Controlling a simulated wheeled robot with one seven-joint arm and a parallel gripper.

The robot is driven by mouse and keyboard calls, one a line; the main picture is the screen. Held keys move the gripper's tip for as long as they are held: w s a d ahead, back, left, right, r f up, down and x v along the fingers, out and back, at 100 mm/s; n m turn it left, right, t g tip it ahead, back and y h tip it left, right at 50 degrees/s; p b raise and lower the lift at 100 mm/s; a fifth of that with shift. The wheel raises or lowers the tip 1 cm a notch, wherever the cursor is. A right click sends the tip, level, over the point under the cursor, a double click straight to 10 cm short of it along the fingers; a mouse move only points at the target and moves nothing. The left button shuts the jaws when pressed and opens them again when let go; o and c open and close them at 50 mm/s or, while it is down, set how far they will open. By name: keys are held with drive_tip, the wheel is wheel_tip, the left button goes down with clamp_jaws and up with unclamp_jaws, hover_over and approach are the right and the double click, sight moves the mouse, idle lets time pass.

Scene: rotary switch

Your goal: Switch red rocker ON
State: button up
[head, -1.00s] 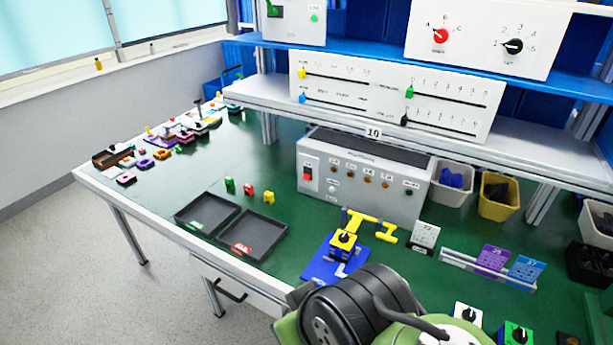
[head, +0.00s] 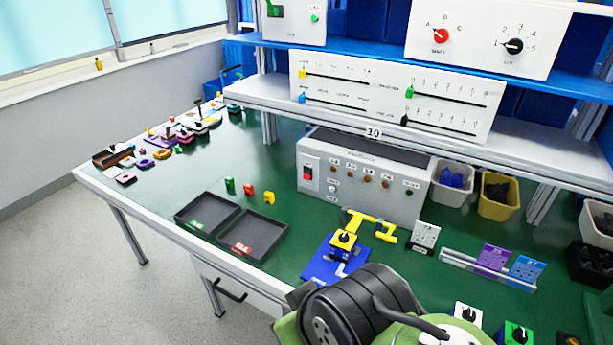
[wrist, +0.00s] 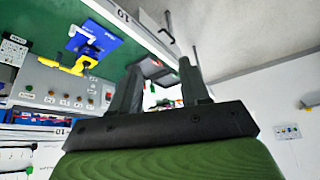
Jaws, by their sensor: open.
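The red rocker (head: 307,173) sits in a light plate at the left end of the front of a grey control box (head: 345,190) on the green bench. Whether it is on or off is too small to tell. In the head view my green and black arm is at the bottom middle, and the gripper does not show.
Two black trays (head: 252,238) lie left of the box, with small coloured blocks (head: 249,190) behind them. A blue and yellow fixture (head: 343,243) stands in front of the box. A shelf (head: 340,110) with slider panels overhangs it. Bins (head: 497,196) stand at the right.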

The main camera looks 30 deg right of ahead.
clamp_jaws()
idle(1.5)
